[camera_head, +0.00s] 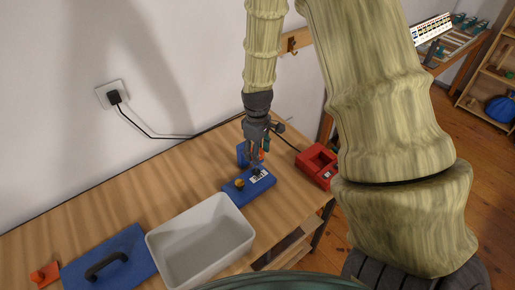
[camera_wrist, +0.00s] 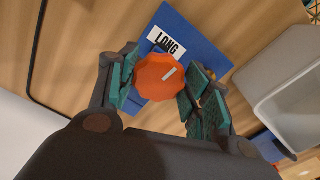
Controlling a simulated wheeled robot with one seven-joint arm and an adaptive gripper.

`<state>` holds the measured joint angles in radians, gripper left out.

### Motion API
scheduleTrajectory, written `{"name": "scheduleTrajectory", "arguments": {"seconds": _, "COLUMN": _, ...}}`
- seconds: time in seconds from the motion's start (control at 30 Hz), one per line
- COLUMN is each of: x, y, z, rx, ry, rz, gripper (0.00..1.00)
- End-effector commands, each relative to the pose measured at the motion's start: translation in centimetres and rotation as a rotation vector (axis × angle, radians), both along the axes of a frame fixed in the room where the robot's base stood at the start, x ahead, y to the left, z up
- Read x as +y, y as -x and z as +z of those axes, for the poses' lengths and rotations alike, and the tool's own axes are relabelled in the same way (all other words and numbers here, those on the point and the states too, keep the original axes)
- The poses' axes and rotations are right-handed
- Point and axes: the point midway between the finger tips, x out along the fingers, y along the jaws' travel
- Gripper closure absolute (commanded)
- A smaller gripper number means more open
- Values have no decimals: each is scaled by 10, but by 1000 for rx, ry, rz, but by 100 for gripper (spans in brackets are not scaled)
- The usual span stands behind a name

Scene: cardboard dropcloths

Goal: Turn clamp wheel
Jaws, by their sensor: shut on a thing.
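The orange clamp wheel (camera_wrist: 156,76) has a scalloped rim and a pale line mark on its face. It sits between the green-padded fingers of my gripper (camera_wrist: 160,88) in the wrist view, and the gripper is shut on it. In the head view, my gripper (camera_head: 256,166) points down at the blue base (camera_head: 252,190) on the workbench. A bit of orange (camera_head: 264,146) shows beside the fingers there; most of the wheel is hidden.
A yellow knob (camera_head: 239,184) stands on the blue base. A white bin (camera_head: 233,212) is close at its left front. A red box (camera_head: 318,164) lies to the right.

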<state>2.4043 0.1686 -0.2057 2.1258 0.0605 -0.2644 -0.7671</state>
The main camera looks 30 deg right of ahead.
Motion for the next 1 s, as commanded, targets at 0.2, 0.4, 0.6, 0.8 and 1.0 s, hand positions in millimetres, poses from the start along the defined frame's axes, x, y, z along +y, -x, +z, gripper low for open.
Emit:
{"name": "scheduleTrajectory", "arguments": {"seconds": 0.2, "x": 0, "y": -1, "z": 2, "rx": -2, "ry": 1, "rz": -194, "gripper": 75}}
{"name": "scheduleTrajectory", "arguments": {"seconds": 0.4, "x": 1, "y": -1, "z": 2, "rx": -2, "ry": 1, "rz": -339, "gripper": 75}}
{"name": "scheduleTrajectory", "arguments": {"seconds": 0.6, "x": 1, "y": -1, "z": 1, "rx": -3, "ry": 1, "rz": -437, "gripper": 75}}
{"name": "scheduleTrajectory", "arguments": {"seconds": 0.8, "x": 1, "y": -2, "z": 1, "rx": -4, "ry": 1, "rz": -491, "gripper": 75}}
{"name": "scheduleTrajectory", "arguments": {"seconds": 1.0, "x": 1, "y": -2, "z": 1, "rx": -5, "ry": 1, "rz": -506, "gripper": 75}}
